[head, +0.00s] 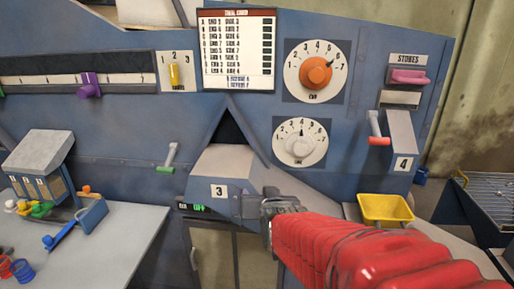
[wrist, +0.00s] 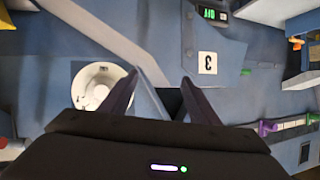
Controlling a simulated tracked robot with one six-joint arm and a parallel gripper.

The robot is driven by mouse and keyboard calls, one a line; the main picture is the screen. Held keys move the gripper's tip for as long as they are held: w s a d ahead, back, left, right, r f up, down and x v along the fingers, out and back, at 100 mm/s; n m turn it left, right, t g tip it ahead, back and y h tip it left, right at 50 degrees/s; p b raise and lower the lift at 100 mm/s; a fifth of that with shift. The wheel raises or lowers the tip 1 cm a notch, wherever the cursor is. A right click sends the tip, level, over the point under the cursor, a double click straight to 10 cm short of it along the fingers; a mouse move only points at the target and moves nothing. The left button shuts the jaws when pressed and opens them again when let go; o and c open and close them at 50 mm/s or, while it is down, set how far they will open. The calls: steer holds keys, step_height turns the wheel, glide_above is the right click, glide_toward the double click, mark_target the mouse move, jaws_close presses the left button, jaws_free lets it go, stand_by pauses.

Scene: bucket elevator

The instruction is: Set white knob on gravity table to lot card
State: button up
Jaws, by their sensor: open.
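The white knob (head: 300,148) sits on a round numbered dial on the blue panel; its dark mark points up, near 4. The same white dial shows in the wrist view (wrist: 94,86), left of my fingers, partly covered by one finger. The card (head: 238,50) with a dark red header hangs at the top of the panel; its rows are too small to read surely. My gripper (wrist: 160,78) is open, with nothing between its fingers. In the head view my gripper (head: 272,208) is below the white dial, in front of the grey housing marked 3.
An orange knob (head: 316,72) on a larger dial sits above the white one. A red-ended lever (head: 378,130) is to the right, a green-ended lever (head: 169,158) to the left. A yellow bin (head: 385,209) stands lower right. A purple slider (head: 89,86) is at left.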

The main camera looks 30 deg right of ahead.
steer(key=d+r+m+t+h, duration=0.1)
steer(key=d+m+h, duration=0.3)
steer(key=d, duration=1)
steer(key=shift+w+d+r+t+h, duration=0.3)
steer(key=shift+t+h, duration=0.4)
steer(key=shift+h, duration=0.5)
